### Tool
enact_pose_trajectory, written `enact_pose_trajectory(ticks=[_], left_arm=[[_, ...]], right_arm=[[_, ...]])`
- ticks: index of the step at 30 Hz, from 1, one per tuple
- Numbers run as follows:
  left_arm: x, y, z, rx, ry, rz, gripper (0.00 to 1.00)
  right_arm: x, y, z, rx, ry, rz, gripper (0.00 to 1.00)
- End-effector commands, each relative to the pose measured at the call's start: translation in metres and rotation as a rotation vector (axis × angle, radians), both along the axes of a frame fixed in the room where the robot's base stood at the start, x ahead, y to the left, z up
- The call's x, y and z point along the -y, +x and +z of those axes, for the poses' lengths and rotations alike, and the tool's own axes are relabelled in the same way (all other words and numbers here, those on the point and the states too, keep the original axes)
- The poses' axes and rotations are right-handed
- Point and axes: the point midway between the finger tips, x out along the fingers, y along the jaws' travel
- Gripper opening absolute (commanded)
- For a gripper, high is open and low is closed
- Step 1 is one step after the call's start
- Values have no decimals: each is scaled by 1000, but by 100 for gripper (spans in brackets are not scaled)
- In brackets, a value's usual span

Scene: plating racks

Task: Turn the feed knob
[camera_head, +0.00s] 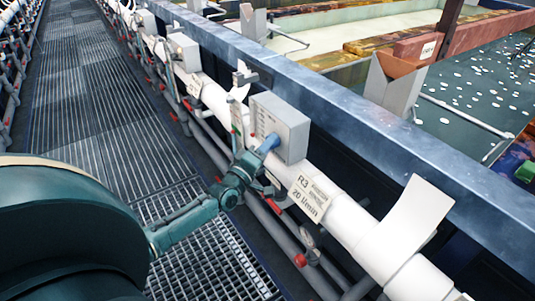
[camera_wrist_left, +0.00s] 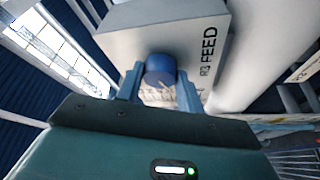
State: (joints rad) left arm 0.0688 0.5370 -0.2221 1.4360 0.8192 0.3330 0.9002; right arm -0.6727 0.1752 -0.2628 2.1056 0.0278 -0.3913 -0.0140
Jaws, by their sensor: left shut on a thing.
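The feed knob (camera_wrist_left: 160,70) is a small blue round knob on the face of a light grey box (camera_wrist_left: 130,35) lettered "R3 FEED" in the left wrist view. My left gripper (camera_wrist_left: 160,90) has its two blue fingers on either side of the knob, shut on it. In the head view my left gripper (camera_head: 262,150) reaches the lower left face of the grey box (camera_head: 285,125), and the fingers hide most of the knob there. My right gripper is not in view.
A white pipe (camera_head: 345,215) runs beside the box, with an "R3 20 l/min" label (camera_head: 310,192). A blue tank rim (camera_head: 340,105) lies behind it. Grated walkway (camera_head: 90,90) is clear at left. Thin pipes with red fittings (camera_head: 300,260) run below.

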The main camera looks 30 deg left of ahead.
Motion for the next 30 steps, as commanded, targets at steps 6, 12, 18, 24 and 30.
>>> enact_pose_trajectory(ticks=[6,12,18,24,30], left_arm=[[-1,0,-8,78,193,-1,14],[-2,1,-9,150,369,-2,14],[-3,1,-9,214,525,-2,14],[-4,2,-8,265,648,-2,14],[-4,2,-7,297,725,-2,14]], right_arm=[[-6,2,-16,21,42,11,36],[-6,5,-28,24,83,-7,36],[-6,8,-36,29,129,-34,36],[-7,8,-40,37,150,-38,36],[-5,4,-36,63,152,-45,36]])
